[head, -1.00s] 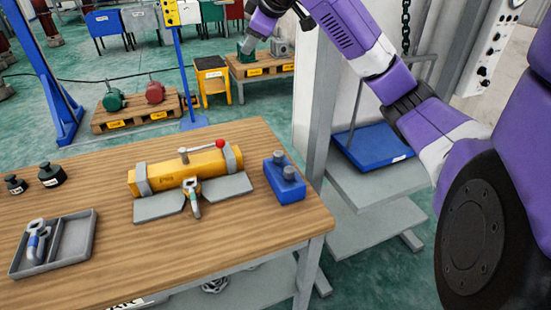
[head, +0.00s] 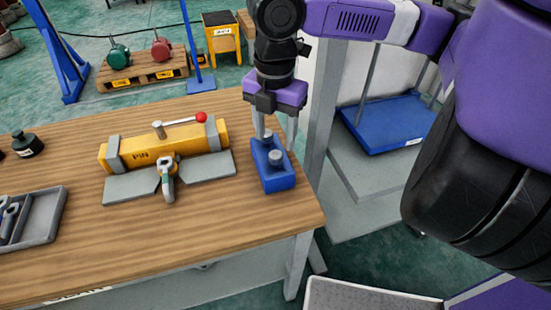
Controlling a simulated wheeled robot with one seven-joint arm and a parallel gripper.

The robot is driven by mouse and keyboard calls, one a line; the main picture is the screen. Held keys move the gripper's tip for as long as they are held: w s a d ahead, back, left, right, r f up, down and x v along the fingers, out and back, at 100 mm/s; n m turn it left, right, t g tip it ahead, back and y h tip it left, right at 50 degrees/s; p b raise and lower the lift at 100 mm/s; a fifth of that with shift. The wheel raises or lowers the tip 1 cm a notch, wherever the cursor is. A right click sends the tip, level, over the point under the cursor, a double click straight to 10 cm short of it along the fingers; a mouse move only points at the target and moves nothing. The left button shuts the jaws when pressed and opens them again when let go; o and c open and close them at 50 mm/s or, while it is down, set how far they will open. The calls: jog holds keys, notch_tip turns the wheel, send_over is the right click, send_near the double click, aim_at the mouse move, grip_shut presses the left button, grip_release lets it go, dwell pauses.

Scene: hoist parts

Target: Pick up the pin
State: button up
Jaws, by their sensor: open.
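A blue block (head: 282,180) stands at the right end of the wooden table, with two short grey pins upright in its top. The front pin (head: 276,158) shows clearly. The rear pin (head: 267,137) is partly hidden by my gripper. My gripper (head: 275,138) is open and points down over the block, one finger on each side of the rear pin. I cannot tell whether the fingers touch it. A yellow cylinder (head: 185,145) marked "PIN" lies in a grey cradle left of the block, with a grey shackle (head: 166,180) in front.
A red-knobbed lever (head: 185,121) rises above the yellow cylinder. A grey tray (head: 50,222) with shackles lies at the left, near a black weight (head: 27,144). The front middle of the table is clear. A grey post (head: 325,110) stands close behind the table's right edge.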

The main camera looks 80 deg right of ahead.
aim_at(276, 154)
notch_tip(276, 154, down, 7)
jog(key=shift+s+r, duration=0.1)
dwell(0.3)
grip_shut()
